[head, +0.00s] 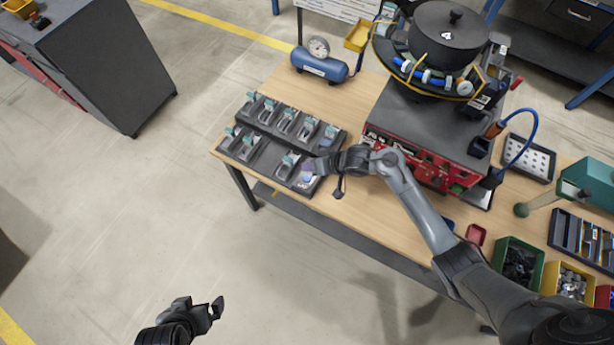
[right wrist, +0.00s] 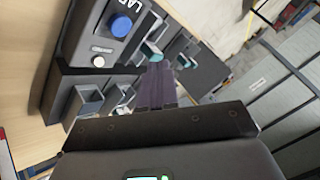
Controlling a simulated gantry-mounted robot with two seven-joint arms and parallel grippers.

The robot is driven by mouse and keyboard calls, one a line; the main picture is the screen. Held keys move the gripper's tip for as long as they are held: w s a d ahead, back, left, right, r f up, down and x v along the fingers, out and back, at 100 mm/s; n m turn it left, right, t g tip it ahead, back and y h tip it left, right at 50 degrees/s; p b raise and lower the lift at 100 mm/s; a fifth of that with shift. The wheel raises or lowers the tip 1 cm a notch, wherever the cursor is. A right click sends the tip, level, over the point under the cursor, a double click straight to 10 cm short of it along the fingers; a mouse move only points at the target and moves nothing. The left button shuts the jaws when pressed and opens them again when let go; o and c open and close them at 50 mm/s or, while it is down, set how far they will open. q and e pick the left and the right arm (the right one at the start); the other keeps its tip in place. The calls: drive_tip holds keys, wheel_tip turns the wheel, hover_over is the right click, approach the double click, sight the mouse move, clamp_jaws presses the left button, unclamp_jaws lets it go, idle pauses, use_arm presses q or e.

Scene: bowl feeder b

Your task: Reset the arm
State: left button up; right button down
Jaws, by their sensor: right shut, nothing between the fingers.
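My right arm reaches in from the lower right over the workbench. Its gripper (head: 312,168) is shut and empty, at the right end of the front dark rack (head: 262,172). In the right wrist view its purple fingers (right wrist: 158,85) lie together, above or against the rack; contact cannot be told. A panel with a blue button (right wrist: 121,25) and a small white button (right wrist: 98,61) shows close by. My left gripper (head: 212,308) hangs over the floor at the bottom left, away from the bench. Its finger gap is unclear.
A back rack (head: 325,143) holds several grey pieces with teal tops. A red machine (head: 425,160) with a black bowl feeder (head: 447,35) stands behind my right arm. A blue air tank (head: 320,67) stands at the back left. Green (head: 519,262) and yellow (head: 570,283) bins stand at right.

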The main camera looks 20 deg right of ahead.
idle(0.4)
drive_tip(key=s+a+f+m+g, duration=0.15)
drive_tip(key=s+f, duration=0.25)
drive_tip(key=s, duration=0.4)
drive_tip(key=s+a+f, duration=0.3)
drive_tip(key=s+f, duration=0.2)
drive_tip(key=s, duration=0.3)
drive_tip(key=s+r+h, duration=0.2)
drive_tip(key=s+r, duration=0.2)
drive_tip(key=s, duration=0.2)
drive_tip(key=s+d+r+n+g+h, duration=0.1)
drive_tip(key=s+d+r+h, duration=0.15)
drive_tip(key=d+r, duration=0.35)
drive_tip(key=s+d+r+n+g+h, duration=0.1)
drive_tip(key=s+d+r+n+h, duration=0.2)
drive_tip(key=r, duration=0.5)
wheel_tip(320, 180, up, 20)
drive_tip(key=y+p, duration=0.1)
drive_tip(key=p, duration=1.8)
drive_tip(key=shift+s+f+p, duration=0.2)
drive_tip(key=shift+s+p, duration=0.15)
drive_tip(key=shift+m+t, duration=0.25)
